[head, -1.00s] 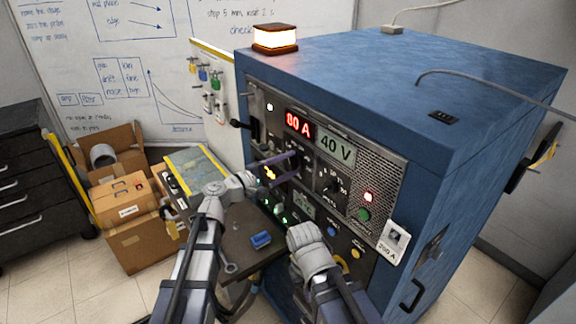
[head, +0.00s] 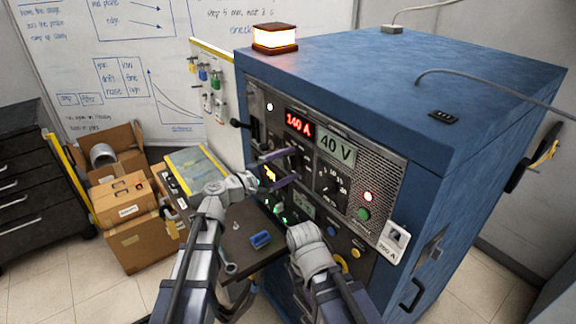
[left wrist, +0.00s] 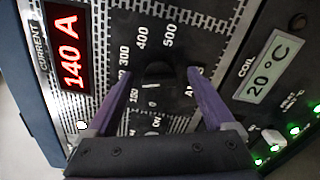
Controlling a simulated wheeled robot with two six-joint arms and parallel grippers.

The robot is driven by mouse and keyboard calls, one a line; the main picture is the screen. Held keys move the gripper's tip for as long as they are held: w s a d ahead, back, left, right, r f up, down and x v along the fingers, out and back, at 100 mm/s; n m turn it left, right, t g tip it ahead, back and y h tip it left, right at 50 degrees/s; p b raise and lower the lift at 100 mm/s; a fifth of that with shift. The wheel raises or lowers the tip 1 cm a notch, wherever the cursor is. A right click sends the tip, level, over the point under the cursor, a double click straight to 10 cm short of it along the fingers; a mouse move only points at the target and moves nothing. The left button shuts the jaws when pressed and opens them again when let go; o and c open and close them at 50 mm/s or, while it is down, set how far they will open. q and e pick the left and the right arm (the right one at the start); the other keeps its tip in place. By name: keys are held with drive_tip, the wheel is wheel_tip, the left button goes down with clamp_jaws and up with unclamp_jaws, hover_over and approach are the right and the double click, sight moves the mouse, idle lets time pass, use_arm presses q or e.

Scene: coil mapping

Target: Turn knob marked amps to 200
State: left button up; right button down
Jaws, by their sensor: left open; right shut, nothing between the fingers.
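The amps knob (left wrist: 157,76) is a dark round knob on the front panel, with a scale marked 100, 300, 400 and 500 around it. My left gripper (left wrist: 158,74) is open, its purple fingers apart on either side of the knob; I cannot tell whether they touch it. In the head view my left gripper (head: 282,167) is at the panel and partly hides the knob. The red current display (head: 299,124) reads 140 A, also in the left wrist view (left wrist: 70,52). My right gripper (head: 306,237) is low in front of the panel, shut and empty.
A 40 V display (head: 336,148) and another knob (head: 330,187) are right of the left gripper. A green button (head: 363,214) and a 200 A tag (head: 394,239) are farther right. A small shelf (head: 240,252) holds a blue object (head: 260,240).

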use_arm(q)
drive_tip(key=v, duration=0.8)
drive_tip(key=shift+d, duration=0.1)
drive_tip(key=s+f+m+g+y, duration=0.3)
drive_tip(key=s+f, duration=0.1)
drive_tip(key=f, duration=0.3)
drive_tip(key=s+f+m+g+y, duration=0.3)
drive_tip(key=s+f+m, duration=0.1)
drive_tip(key=f, duration=0.4)
drive_tip(key=s+a+f+m+g+y, duration=0.4)
drive_tip(key=s+a+f+y, duration=0.4)
drive_tip(key=a, duration=0.3)
drive_tip(key=s+d+r+m+y, duration=0.1)
drive_tip(key=s+d+m, duration=0.2)
drive_tip(key=s+d, duration=0.3)
drive_tip(key=d, duration=0.4)
drive_tip(key=shift+d+m+g+y, duration=0.3)
drive_tip(key=shift+d+g+y, duration=0.1)
